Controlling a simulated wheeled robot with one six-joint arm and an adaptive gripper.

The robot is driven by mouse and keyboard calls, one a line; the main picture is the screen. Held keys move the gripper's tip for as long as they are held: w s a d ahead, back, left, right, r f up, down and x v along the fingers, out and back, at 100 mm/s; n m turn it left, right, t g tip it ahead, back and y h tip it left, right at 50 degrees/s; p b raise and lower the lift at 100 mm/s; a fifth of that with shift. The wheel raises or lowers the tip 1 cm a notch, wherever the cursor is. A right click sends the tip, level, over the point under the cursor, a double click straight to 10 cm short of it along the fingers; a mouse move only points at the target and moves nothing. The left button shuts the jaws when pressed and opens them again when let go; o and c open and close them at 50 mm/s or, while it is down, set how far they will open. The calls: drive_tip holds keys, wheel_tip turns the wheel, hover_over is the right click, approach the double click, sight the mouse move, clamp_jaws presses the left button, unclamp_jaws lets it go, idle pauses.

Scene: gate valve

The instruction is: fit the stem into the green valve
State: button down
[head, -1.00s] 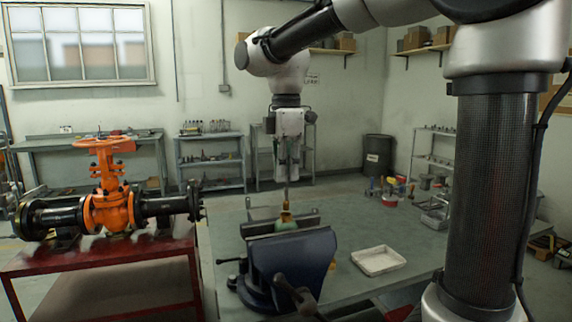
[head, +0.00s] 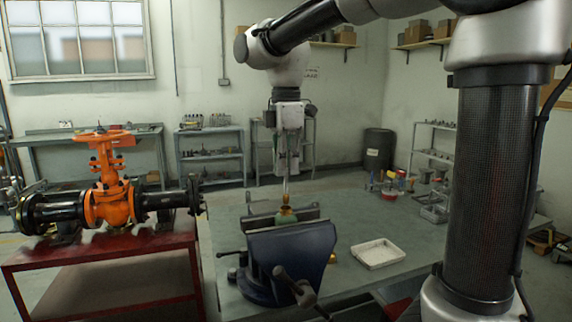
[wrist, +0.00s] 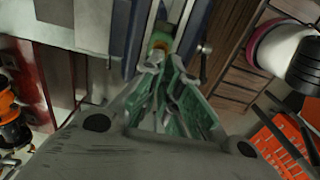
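The green valve (head: 288,220) sits clamped in the jaws of the blue vise (head: 290,262); only a little of its green body shows. A thin silver stem (head: 286,186) with a brass-coloured part (head: 285,207) at its lower end stands upright over the valve. My gripper (head: 286,172) points down above the vise, its fingers closed around the upper stem. In the wrist view the fingertips (wrist: 165,66) lie close together, with the brass part (wrist: 160,46) just past them. Whether the stem is seated in the valve is hidden by the vise jaws.
A white tray (head: 378,254) lies on the bench right of the vise. Small coloured items (head: 388,186) and metal parts stand farther back right. A red table with an orange gate valve (head: 110,203) is at the left.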

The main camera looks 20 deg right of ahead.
sight(286, 177)
drive_tip(key=shift+f, duration=3.15)
drive_tip(key=c, duration=1.6)
unclamp_jaws()
drive_tip(key=shift+o, duration=0.2)
wheel_tip(286, 177, up, 12)
